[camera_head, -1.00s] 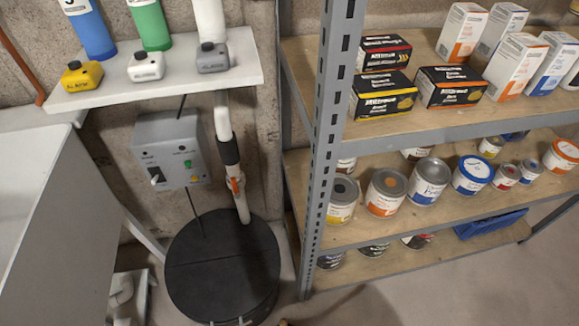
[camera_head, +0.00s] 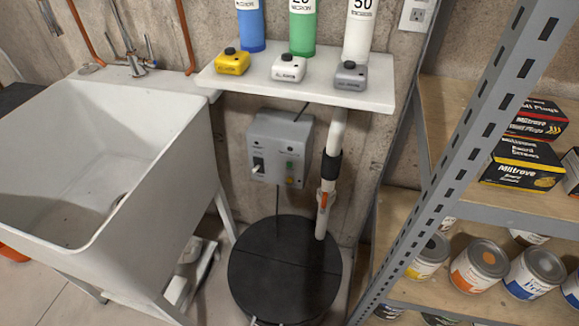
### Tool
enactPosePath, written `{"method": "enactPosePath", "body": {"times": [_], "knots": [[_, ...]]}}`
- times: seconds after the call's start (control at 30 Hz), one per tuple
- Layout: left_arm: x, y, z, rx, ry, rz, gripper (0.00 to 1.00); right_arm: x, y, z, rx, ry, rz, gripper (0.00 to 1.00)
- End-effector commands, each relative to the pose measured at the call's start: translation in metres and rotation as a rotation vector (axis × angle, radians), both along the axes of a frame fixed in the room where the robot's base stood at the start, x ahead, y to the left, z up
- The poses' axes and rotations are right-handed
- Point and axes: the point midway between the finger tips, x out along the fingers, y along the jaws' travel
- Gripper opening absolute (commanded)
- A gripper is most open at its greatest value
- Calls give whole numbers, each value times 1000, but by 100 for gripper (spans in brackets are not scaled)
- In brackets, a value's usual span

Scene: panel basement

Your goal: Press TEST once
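A grey control box (camera_head: 279,149) hangs on the concrete wall under the white shelf, above a round black pit lid. Its front carries a toggle switch (camera_head: 258,166) at the left, a small green light or button (camera_head: 290,166) and a yellow-orange button (camera_head: 290,181) at the right. The labels are too small to read, so I cannot tell which part is TEST. Neither of my grippers is in view.
A white sink (camera_head: 110,170) stands at the left. The white shelf (camera_head: 300,86) above the box holds bottles and small containers. A white pipe (camera_head: 331,175) rises from the black lid (camera_head: 284,270). A metal rack (camera_head: 445,170) with boxes and cans fills the right.

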Motion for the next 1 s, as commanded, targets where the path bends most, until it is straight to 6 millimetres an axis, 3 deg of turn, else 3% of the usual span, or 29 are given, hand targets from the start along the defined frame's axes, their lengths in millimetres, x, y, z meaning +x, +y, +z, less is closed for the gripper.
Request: {"method": "enactPosePath", "body": {"times": [0.57,1.0], "knots": [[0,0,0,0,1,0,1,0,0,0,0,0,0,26],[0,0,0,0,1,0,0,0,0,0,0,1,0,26]]}}
